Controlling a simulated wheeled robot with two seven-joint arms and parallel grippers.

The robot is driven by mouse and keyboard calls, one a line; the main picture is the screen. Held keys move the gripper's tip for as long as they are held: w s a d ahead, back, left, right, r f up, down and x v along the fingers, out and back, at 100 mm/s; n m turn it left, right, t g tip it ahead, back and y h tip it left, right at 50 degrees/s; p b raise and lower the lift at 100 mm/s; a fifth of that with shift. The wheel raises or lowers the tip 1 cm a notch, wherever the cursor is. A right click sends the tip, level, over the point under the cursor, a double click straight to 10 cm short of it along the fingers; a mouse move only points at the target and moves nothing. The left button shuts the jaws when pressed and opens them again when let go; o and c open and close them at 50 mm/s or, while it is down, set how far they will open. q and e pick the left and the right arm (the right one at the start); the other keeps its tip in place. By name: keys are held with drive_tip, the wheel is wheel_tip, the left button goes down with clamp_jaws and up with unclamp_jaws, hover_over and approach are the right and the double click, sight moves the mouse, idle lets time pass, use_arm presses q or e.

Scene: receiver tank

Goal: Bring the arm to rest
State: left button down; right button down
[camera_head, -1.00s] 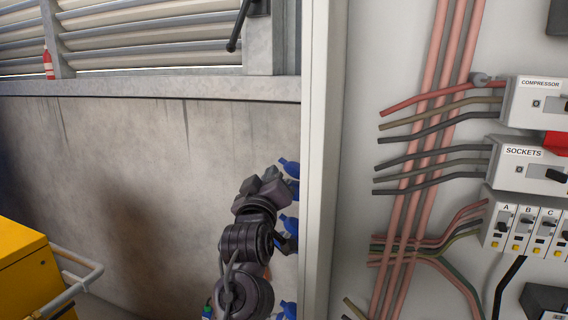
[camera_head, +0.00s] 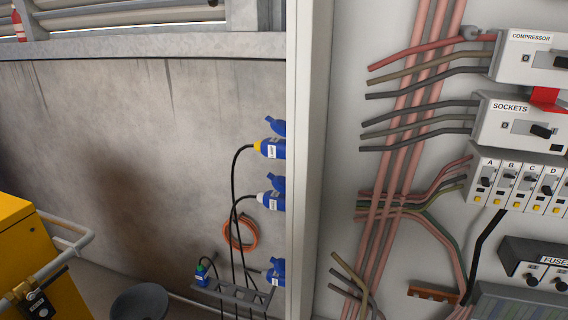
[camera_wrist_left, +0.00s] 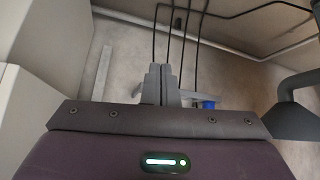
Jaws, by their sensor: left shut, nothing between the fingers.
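My left gripper (camera_wrist_left: 158,84) shows in the left wrist view. Its two grey fingers are together with nothing between them. They point at the pale floor and the wall with dark cables. My left arm is not visible in the head view now. My right gripper is in neither view.
An electrical panel with a COMPRESSOR switch (camera_head: 530,60) and a SOCKETS switch (camera_head: 515,122) fills the right. Blue plugs (camera_head: 272,148) and an orange coil (camera_head: 240,232) are on the concrete wall. A yellow machine (camera_head: 22,245) stands at left. A dark grey round object (camera_head: 140,303) is low down.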

use_arm(q)
drive_tip(key=s+a+f+g, duration=0.2)
drive_tip(key=s+f, duration=0.3)
drive_tip(key=s, duration=0.7)
drive_tip(key=s+a+f+m+g, duration=0.1)
drive_tip(key=s+a+f, duration=0.3)
drive_tip(key=s, duration=0.9)
drive_tip(key=s+a+f+m+g, duration=0.1)
drive_tip(key=s+a+f+g, duration=0.2)
drive_tip(key=s+f, duration=0.5)
drive_tip(key=s, duration=0.5)
drive_tip(key=shift+a+g+y, duration=0.15)
drive_tip(key=shift+g+y, duration=0.15)
drive_tip(key=shift+g, duration=0.1)
drive_tip(key=shift+s, duration=0.1)
